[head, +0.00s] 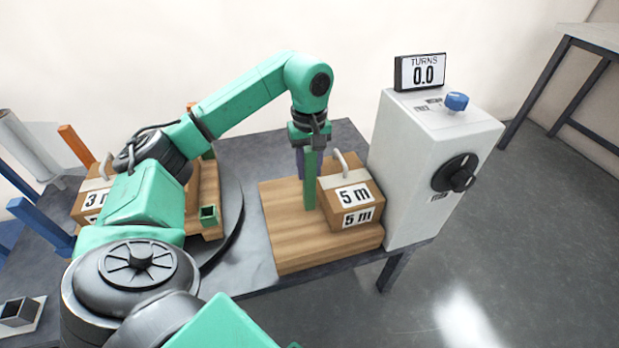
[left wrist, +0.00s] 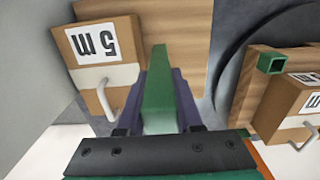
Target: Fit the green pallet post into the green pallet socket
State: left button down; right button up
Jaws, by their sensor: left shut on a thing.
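My left gripper (head: 306,172) has purple fingers and is shut on the upright green pallet post (head: 309,190), above the light wooden block and beside the 5 m box. The post also shows between the fingers in the left wrist view (left wrist: 160,90). I cannot tell whether its lower end touches the wood. The green pallet socket (head: 208,214), a short square tube with an open top, is at the near right corner of the pallet on the left. It shows empty in the left wrist view (left wrist: 271,62). My right gripper is not in view.
The 5 m box (head: 365,193) with a handle sits on the wooden block (head: 285,247). A grey machine (head: 412,160) reading 0.0 turns stands to the right. The 3 m box (head: 84,207) is left, near an orange post (head: 76,146) and a blue post (head: 40,226). My arm hides much of the pallet.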

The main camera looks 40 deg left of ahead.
aim_at(310, 181)
pick_arm(q)
jog(key=shift+f, duration=2)
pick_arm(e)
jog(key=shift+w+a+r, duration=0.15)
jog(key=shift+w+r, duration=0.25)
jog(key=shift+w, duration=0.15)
pick_arm(q)
jog(key=shift+f+b, duration=0.1)
jog(key=shift+b, duration=0.2)
jog(key=c, duration=0.6)
grip_release()
jog(key=shift+o, duration=0.2)
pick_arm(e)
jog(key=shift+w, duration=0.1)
